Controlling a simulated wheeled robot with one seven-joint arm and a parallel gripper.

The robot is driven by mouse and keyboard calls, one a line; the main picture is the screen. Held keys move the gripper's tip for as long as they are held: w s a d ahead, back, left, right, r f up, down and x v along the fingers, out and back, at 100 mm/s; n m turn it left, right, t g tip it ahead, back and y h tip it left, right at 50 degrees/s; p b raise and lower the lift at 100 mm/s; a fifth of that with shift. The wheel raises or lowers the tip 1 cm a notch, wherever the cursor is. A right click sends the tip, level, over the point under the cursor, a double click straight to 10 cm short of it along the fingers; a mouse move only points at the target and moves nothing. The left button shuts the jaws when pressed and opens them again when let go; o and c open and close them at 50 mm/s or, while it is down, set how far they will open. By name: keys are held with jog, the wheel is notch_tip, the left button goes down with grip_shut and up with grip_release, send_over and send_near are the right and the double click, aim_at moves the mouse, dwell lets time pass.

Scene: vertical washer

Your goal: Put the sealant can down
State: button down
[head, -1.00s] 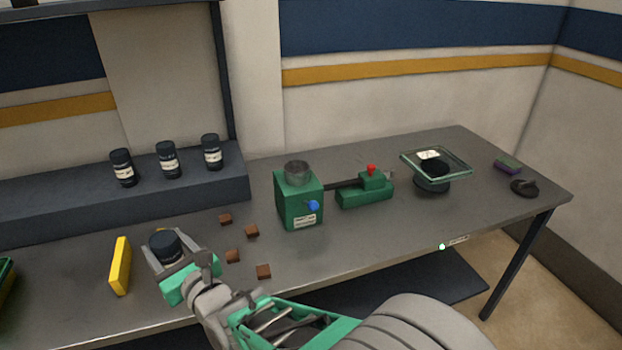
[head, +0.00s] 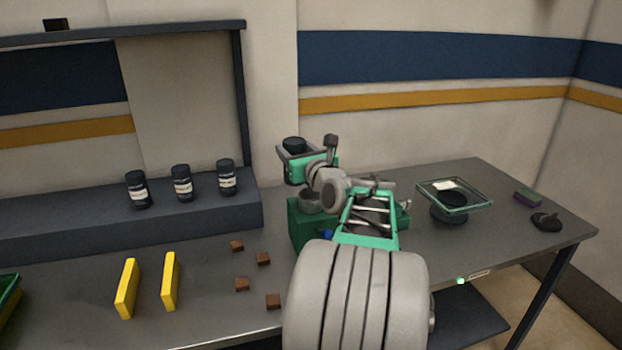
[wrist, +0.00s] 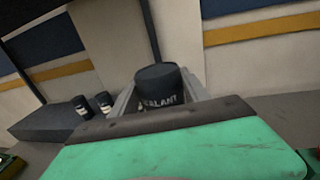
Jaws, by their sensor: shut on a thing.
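The sealant can (wrist: 160,88) is dark with white lettering, and it stands roughly upright between the fingers of my gripper in the wrist view. In the head view its dark top (head: 294,145) shows at the end of my arm. My gripper (head: 296,150) is shut on the can and holds it raised, above and behind the green machine (head: 303,225) as the picture shows it. My arm hides much of that machine and the can's lower part.
Several similar dark cans (head: 182,183) stand on the raised grey shelf (head: 90,225). Two yellow blocks (head: 127,288) stand on the table (head: 215,310), with several brown cubes (head: 263,258) nearby. A glass-topped stand (head: 453,200) is at the right.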

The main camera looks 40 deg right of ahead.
jog(key=d+f, duration=0.6)
jog(key=f, duration=0.3)
jog(key=shift+f, duration=0.15)
jog(key=c, duration=0.7)
grip_release()
jog(key=shift+w+d+f, duration=0.1)
jog(key=shift+w+f, duration=0.05)
jog(key=shift+w, duration=0.05)
jog(key=shift+o, duration=0.7)
